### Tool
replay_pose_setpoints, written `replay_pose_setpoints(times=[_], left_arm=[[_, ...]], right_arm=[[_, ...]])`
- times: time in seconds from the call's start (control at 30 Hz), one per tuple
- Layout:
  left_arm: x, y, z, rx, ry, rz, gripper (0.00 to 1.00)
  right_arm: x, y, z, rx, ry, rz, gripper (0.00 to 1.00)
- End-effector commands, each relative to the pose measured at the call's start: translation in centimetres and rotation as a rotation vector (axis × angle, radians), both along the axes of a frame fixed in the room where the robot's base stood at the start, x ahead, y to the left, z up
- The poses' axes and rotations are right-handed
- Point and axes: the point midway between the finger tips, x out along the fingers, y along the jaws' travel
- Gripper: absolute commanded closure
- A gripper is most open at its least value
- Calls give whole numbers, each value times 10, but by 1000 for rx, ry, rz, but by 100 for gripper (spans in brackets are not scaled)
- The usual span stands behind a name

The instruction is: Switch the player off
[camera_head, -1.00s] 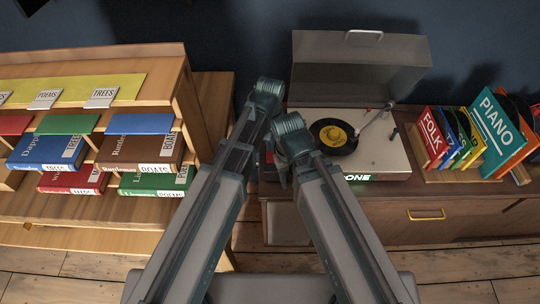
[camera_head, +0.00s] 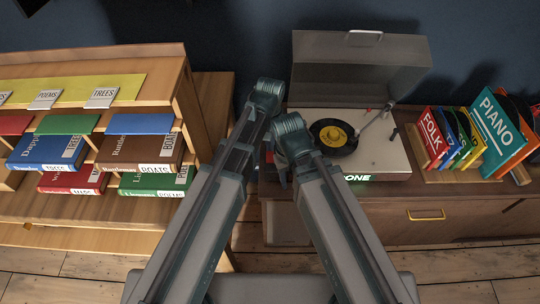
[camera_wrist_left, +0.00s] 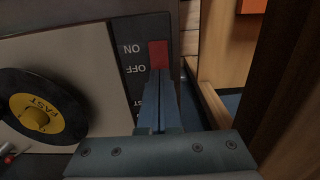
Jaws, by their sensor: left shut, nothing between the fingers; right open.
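The record player (camera_head: 385,150) stands on a low cabinet with its grey lid (camera_head: 360,70) raised. A black record with a yellow label (camera_head: 334,136) lies on it, and a green light (camera_head: 358,178) glows on its front edge. In the left wrist view, a red switch (camera_wrist_left: 158,52) sits on a dark strip, beside the upside-down word ON; OFF is printed below. My left gripper (camera_wrist_left: 160,74) is shut and empty, its tips at the switch's lower end; contact cannot be told. My right gripper (camera_head: 282,176) is open, left of the player and partly hidden by my arm.
Record sleeves marked FOLK (camera_head: 432,137) and PIANO (camera_head: 497,130) stand in a rack right of the player. A wooden bookshelf (camera_head: 190,110) with labelled books is on the left. My arms cover the player's left side in the head view.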

Motion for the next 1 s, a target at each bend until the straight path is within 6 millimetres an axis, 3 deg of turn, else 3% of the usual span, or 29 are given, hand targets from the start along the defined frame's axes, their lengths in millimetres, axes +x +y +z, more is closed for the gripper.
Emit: replay_pose_setpoints(times=[1.0], left_arm=[[0, 0, -8, 0, 0, 0, 100]], right_arm=[[0, 0, -8, 0, 0, 0, 50]])
